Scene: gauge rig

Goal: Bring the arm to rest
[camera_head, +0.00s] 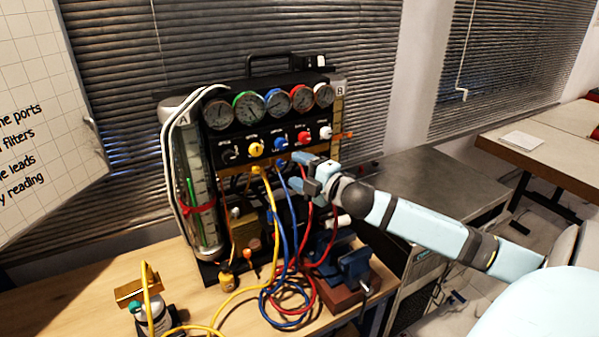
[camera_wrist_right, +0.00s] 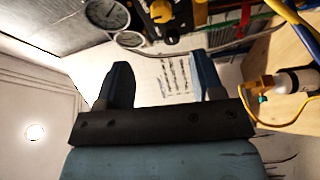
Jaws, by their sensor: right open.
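My right gripper (camera_head: 297,171) is in front of the gauge rig's lower panel, with its arm coming in from the right. In the right wrist view my right gripper (camera_wrist_right: 163,62) shows two blue fingers spread apart with nothing between them. The gauge rig (camera_head: 262,130) is a black panel with several round gauges on top and a row of coloured knobs below. Yellow, blue and red leads hang under the knobs, close to the gripper. Whether the gripper touches a lead or the panel I cannot tell. My left gripper is not in view.
A blue vise (camera_head: 355,262) on a red-brown block stands below the gripper on the wooden bench (camera_head: 215,290). A grey cabinet top (camera_head: 425,180) to the right is clear beneath my arm.

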